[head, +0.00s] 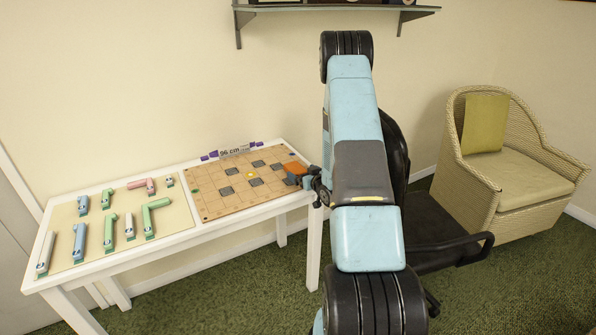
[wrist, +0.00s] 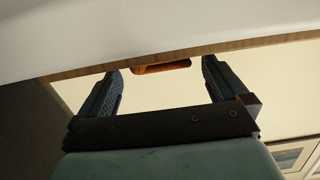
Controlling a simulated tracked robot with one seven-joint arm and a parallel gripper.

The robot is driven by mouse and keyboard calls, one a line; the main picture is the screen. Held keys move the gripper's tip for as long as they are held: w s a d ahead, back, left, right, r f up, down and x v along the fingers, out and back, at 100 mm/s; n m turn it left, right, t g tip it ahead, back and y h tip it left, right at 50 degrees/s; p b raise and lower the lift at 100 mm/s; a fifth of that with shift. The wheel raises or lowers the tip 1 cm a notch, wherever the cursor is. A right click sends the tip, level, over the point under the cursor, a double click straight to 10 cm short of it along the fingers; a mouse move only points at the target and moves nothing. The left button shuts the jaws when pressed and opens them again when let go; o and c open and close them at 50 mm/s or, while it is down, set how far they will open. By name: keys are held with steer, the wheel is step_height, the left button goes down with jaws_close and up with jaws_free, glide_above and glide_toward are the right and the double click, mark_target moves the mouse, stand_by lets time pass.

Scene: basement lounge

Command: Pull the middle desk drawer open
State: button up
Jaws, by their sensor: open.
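I cannot make out a desk or a middle drawer in either view. My gripper (head: 313,181) is at the right end of a white table (head: 230,226), partly hidden by my arm in the head view. In the wrist view my gripper (wrist: 160,78) is open, its two dark fingers apart with nothing between them. An orange piece (wrist: 162,68) shows just beyond the fingertips, against a white edge with a wood-coloured strip. An orange-brown block (head: 296,170) also shows beside my gripper in the head view; I cannot tell whether they touch.
A tan board with dark squares (head: 218,200) and a panel with several coloured pieces (head: 170,226) lie on the table. A wicker armchair (head: 478,200) stands at the right. A shelf (head: 285,8) is on the wall above. Green carpet (head: 250,300) is clear in front.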

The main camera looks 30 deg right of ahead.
mark_target(297, 169)
steer(key=shift+w+a+f, duration=0.1)
steer(key=shift+w+f, duration=0.1)
steer(key=shift+w, duration=0.95)
steer(key=shift+w+a+f, duration=0.1)
steer(key=shift+w+f, duration=0.1)
steer(key=shift+w, duration=0.9)
steer(key=shift+c, duration=0.4)
steer(key=c, duration=1.1)
steer(key=shift+o, duration=0.2)
steer(key=shift+r, duration=0.1)
